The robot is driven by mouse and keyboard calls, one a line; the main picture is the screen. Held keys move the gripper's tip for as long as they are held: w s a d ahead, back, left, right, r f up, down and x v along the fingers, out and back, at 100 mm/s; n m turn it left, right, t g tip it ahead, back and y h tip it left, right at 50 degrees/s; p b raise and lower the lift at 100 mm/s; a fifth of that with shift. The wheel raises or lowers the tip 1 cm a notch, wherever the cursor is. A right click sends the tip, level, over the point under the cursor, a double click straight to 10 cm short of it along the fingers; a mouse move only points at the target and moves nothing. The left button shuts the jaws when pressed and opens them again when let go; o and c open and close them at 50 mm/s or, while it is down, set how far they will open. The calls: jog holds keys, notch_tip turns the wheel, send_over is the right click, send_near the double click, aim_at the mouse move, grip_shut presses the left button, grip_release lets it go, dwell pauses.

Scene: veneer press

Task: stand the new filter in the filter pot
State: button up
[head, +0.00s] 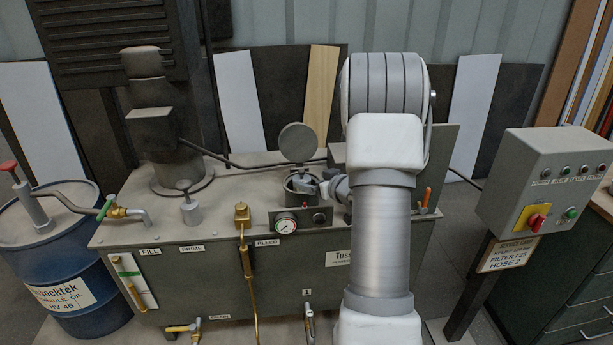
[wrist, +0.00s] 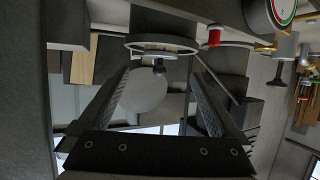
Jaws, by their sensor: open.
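The filter pot (head: 298,190) is a round dark pot in the top of the grey press unit, just behind the gauge. Its round lid (head: 298,142) stands open behind it; the lid also shows as a grey disc between my fingers in the wrist view (wrist: 142,95). The pot's rim (wrist: 150,50) shows at the top of the wrist view. My gripper (head: 319,187) comes in from the right at the pot, partly hidden by my arm. In the wrist view its fingers (wrist: 160,70) are apart, with nothing held between them. I cannot make out the new filter in either view.
A pressure gauge (head: 285,225) sits in front of the pot, with a brass valve (head: 242,213) to its left. A control box (head: 545,190) is at right, a blue oil drum (head: 60,270) at left.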

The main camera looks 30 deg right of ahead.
jog(key=p+v, duration=0.1)
jog(key=v, duration=0.5)
dwell(0.4)
